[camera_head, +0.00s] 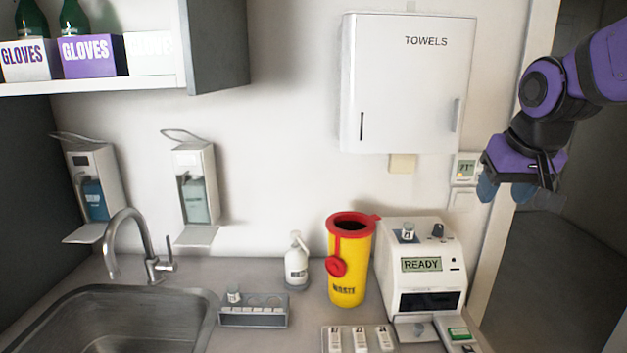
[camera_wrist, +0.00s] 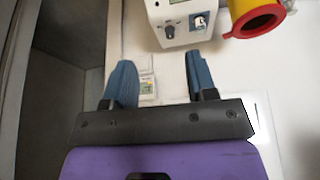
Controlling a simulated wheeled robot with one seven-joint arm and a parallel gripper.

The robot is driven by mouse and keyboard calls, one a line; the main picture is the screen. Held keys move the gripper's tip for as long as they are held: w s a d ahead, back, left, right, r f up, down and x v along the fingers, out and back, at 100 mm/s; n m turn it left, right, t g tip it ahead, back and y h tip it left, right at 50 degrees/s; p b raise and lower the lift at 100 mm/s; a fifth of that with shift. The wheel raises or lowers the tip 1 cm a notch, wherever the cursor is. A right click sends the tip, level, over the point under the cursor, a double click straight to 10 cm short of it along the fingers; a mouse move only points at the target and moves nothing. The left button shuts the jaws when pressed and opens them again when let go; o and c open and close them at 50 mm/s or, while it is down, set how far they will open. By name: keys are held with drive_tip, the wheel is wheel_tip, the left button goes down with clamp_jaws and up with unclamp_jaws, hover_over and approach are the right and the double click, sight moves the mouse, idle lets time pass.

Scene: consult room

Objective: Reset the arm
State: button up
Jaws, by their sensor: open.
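My purple and black arm reaches in from the right in the head view. My gripper (camera_head: 515,190) hangs in the air at the upper right, in front of the wall edge and the dark doorway. In the wrist view my gripper (camera_wrist: 160,85) shows two blue fingertips spread wide apart. Nothing is held between them. The gripper is above and to the right of the white analyser (camera_head: 420,270), whose screen reads READY, and apart from it.
A yellow waste bin with a red rim (camera_head: 350,262) stands left of the analyser. A white bottle (camera_head: 297,262), a grey rack (camera_head: 253,310) and a sink (camera_head: 120,320) are further left. The towel dispenser (camera_head: 405,85) is on the wall. Small white labelled items (camera_head: 358,338) lie in front.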

drive_tip(key=s, duration=1.7)
drive_tip(key=shift+a+f+n, duration=0.2)
drive_tip(key=shift+f+n, duration=0.05)
drive_tip(key=shift+n, duration=0.15)
